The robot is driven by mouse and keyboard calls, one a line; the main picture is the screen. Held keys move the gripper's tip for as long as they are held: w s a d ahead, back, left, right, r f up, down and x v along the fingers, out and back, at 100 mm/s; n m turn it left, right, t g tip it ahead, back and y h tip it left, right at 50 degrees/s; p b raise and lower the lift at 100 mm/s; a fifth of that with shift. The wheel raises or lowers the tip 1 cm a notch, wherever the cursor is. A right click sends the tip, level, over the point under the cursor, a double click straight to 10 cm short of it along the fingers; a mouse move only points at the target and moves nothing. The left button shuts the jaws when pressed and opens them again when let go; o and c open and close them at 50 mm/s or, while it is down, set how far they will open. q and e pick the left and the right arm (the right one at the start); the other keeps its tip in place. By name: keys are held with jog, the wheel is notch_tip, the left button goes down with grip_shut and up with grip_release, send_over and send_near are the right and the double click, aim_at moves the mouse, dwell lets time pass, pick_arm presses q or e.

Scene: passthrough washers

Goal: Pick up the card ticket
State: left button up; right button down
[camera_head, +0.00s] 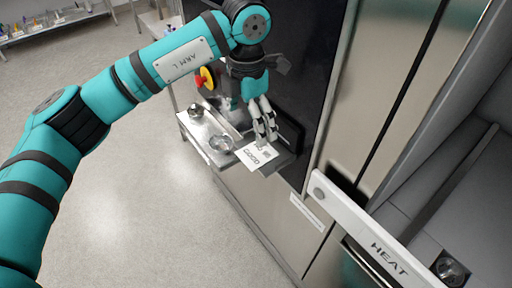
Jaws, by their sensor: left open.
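The card ticket (254,157) is a white card with dark print, reading "GOOD". It lies on a small metal shelf (222,158) that sticks out from the front of a tall machine. My left gripper (264,138) points down over the card's upper right part, with its fingertips at or just above the card. The fingers hide part of the card, and I cannot tell whether they touch it. The left gripper is open. My right gripper is not in view.
A glass dish (221,144) and a small metal item (196,110) sit on the shelf left of the card. A red and yellow knob (205,77) is behind. A white bar marked "HEAT" (375,240) juts out at right.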

aim_at(249, 158)
pick_arm(q)
notch_tip(249, 158, down, 7)
jog(key=shift+w+r+p, duration=0.1)
jog(key=shift+w+p, duration=0.05)
jog(key=shift+p, duration=1.05)
jog(key=f+p, duration=0.1)
jog(key=f, duration=0.2)
jog(key=f+p, duration=0.1)
jog(key=shift+w+f+p, duration=0.2)
jog(key=shift+w+p, duration=0.1)
jog(key=shift+f, duration=0.25)
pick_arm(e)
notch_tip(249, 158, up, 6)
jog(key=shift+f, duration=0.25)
pick_arm(q)
jog(key=shift+f+b, duration=0.25)
jog(key=shift+b, duration=0.3)
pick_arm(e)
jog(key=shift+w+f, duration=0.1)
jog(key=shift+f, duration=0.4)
pick_arm(q)
jog(key=shift+c, duration=0.4)
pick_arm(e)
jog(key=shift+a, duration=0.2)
pick_arm(q)
jog(key=c, duration=0.8)
